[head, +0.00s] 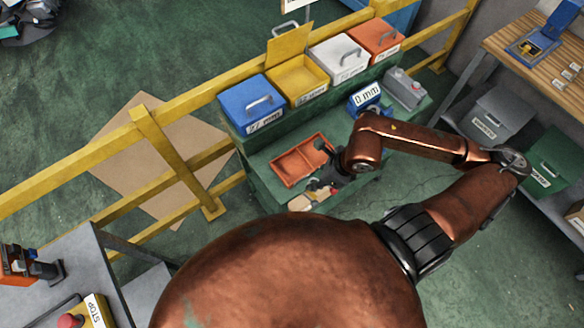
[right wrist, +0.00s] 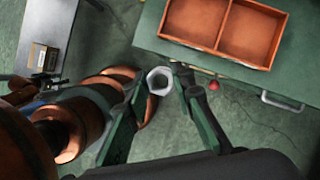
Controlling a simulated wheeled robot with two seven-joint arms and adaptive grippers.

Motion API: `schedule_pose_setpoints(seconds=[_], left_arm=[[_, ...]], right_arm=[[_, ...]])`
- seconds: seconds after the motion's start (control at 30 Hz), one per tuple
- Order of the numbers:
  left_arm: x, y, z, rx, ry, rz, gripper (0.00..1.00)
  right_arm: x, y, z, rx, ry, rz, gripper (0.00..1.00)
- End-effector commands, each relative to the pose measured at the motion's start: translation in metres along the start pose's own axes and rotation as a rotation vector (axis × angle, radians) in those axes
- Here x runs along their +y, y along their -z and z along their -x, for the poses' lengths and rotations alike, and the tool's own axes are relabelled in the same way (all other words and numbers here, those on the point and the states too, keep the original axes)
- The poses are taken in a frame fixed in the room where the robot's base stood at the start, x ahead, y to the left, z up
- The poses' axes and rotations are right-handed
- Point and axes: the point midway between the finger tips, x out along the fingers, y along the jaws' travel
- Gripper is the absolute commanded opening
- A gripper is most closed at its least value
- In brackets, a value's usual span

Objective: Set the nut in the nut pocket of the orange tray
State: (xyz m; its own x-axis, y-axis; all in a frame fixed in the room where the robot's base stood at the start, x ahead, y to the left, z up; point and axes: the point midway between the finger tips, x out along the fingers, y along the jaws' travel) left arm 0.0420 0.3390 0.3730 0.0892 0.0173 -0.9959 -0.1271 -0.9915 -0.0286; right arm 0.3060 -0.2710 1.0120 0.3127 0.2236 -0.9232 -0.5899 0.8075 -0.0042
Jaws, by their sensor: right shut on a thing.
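The orange tray (head: 287,168) lies on the green bench, and its divided compartments also show at the top of the right wrist view (right wrist: 222,27). A silver hex nut (right wrist: 152,86) sits between the fingertips of my right gripper (right wrist: 161,80), which is shut on it. In the right wrist view the nut is below the tray's near wall, outside its compartments. In the head view my right gripper (head: 326,184) is at the tray's near right side, and I cannot make out the nut there. My left gripper is not in view.
A blue bin (head: 245,100), yellow bin (head: 296,82), white bin (head: 338,62) and orange bin (head: 377,40) stand along the bench's back. A blue labelled box (head: 366,98) and a grey box (head: 405,90) are to the right. A yellow railing (head: 100,155) runs behind.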

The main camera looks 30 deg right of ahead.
Motion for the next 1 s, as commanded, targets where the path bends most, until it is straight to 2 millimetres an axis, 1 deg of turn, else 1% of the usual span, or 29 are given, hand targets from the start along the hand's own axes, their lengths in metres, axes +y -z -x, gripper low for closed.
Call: schedule_pose_setpoints(seconds=[0.07, 0.13, 0.3, 0.47, 0.53, 0.77, 0.9, 1.0], left_arm=[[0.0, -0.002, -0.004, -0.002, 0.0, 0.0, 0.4], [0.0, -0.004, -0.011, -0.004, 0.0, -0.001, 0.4], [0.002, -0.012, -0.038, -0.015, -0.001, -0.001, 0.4], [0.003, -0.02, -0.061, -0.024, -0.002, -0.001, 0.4], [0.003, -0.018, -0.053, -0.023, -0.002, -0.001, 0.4], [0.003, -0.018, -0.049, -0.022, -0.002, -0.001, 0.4], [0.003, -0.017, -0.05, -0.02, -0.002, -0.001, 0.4], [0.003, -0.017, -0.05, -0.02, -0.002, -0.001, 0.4]], right_arm=[[0.0, 0.001, -0.001, 0.001, 0.009, -0.019, 0.0], [-0.003, 0.0, -0.004, 0.0, 0.013, -0.027, 0.0], [-0.009, -0.005, -0.015, -0.001, 0.013, -0.028, 0.0], [-0.015, -0.01, -0.022, 0.002, 0.011, -0.026, 0.0], [-0.024, -0.022, -0.027, -0.002, 0.008, -0.031, 0.0], [-0.055, -0.051, -0.062, -0.002, 0.007, -0.03, 0.0], [-0.068, -0.055, -0.094, 0.002, 0.005, -0.03, 0.0], [-0.075, -0.058, -0.11, 0.002, 0.006, -0.028, 0.0]])
